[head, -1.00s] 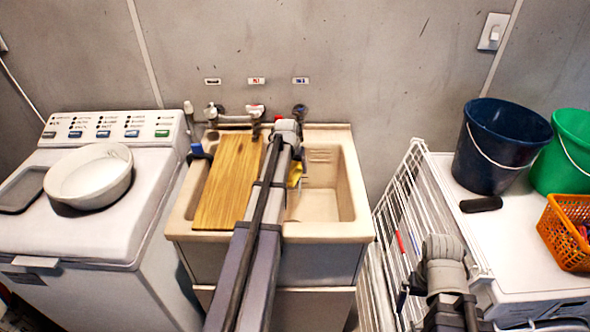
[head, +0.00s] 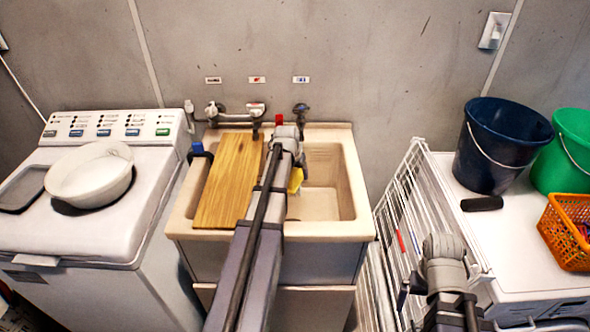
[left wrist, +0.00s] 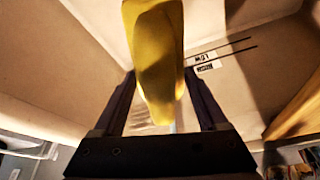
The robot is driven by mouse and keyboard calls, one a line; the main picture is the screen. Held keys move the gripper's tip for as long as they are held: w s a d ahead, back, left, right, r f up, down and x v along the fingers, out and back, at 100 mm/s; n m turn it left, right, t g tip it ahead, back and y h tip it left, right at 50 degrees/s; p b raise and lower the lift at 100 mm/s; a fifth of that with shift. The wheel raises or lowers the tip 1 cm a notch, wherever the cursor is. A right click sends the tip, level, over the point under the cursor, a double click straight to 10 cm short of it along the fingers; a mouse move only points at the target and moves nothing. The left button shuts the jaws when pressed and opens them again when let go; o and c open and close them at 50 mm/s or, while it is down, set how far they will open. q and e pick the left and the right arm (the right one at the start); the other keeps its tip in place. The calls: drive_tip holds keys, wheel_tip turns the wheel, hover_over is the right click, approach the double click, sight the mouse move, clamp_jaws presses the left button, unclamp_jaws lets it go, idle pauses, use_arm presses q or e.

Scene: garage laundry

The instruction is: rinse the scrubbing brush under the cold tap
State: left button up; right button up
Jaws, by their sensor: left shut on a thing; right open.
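My left gripper (head: 296,166) reaches over the sink (head: 345,180), its jaws mostly hidden behind my arm in the head view. It is shut on a yellow thing, which I take as the scrubbing brush (head: 296,181). In the left wrist view the brush (left wrist: 158,60) sits between both fingers (left wrist: 165,100); its bristles cannot be made out. The tap under the blue label, the cold tap (head: 300,109), is on the wall behind the basin. No water shows. My right gripper (head: 405,291) is open and empty by the white rack, its fingers partly hidden.
A wooden board (head: 228,180) covers the sink's left part. Mixer taps (head: 235,112) stand behind it. A washing machine with a white bowl (head: 90,178) is at left. A white wire rack (head: 405,190), blue bucket (head: 500,150), green bucket (head: 572,155) and orange basket (head: 568,235) are at right.

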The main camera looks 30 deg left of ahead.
sight(296, 183)
use_arm(q)
drive_tip(key=shift+s+d, duration=0.55)
drive_tip(key=shift+s, duration=0.4)
drive_tip(key=shift+s+d, duration=0.55)
drive_tip(key=shift+s, duration=0.35)
drive_tip(key=shift+r, duration=0.1)
drive_tip(key=shift+s+d+r+p, duration=0.45)
drive_tip(key=shift+s+r+p, duration=0.2)
drive_tip(key=shift+s, duration=0.05)
drive_tip(key=shift+s+d+r+p, duration=0.4)
drive_tip(key=shift+s+r+p, duration=0.2)
drive_tip(key=shift+s+p, duration=0.1)
drive_tip(key=shift+s+d+r+p, duration=0.45)
drive_tip(key=shift+s+r+p, duration=0.2)
drive_tip(key=shift+s, duration=0.05)
